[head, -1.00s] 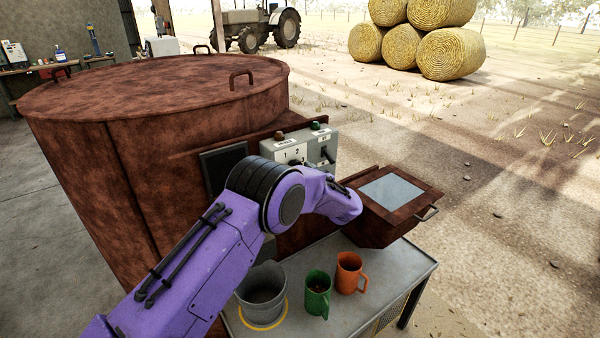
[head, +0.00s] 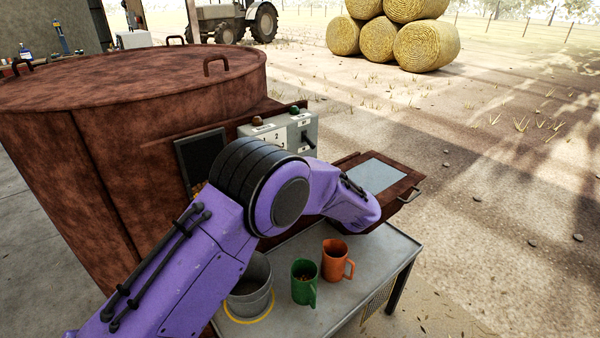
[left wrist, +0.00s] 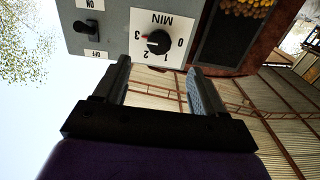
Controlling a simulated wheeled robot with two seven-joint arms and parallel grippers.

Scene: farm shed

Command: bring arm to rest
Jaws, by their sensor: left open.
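My left arm, purple with a black joint, crosses the head view from the lower left, and its gripper is hidden there behind the arm. In the left wrist view my left gripper (left wrist: 158,70) is open with nothing between its fingers. Beyond the fingertips is a grey control box (left wrist: 120,15) with a black timer knob (left wrist: 158,42) marked 0 to 3 MIN, its red mark near 3. A black toggle switch (left wrist: 88,28) with ON and OFF labels sits beside it. The control box (head: 292,133) also shows in the head view, partly covered by my arm. My right gripper is not in view.
A rusty round bin (head: 90,100) fills the left. A hinged tray or drawer (head: 415,180) juts out at the right. On the grey table (head: 375,255) stand a metal bucket (head: 250,300), a green mug (head: 304,285) and an orange mug (head: 335,262). Open ground lies to the right.

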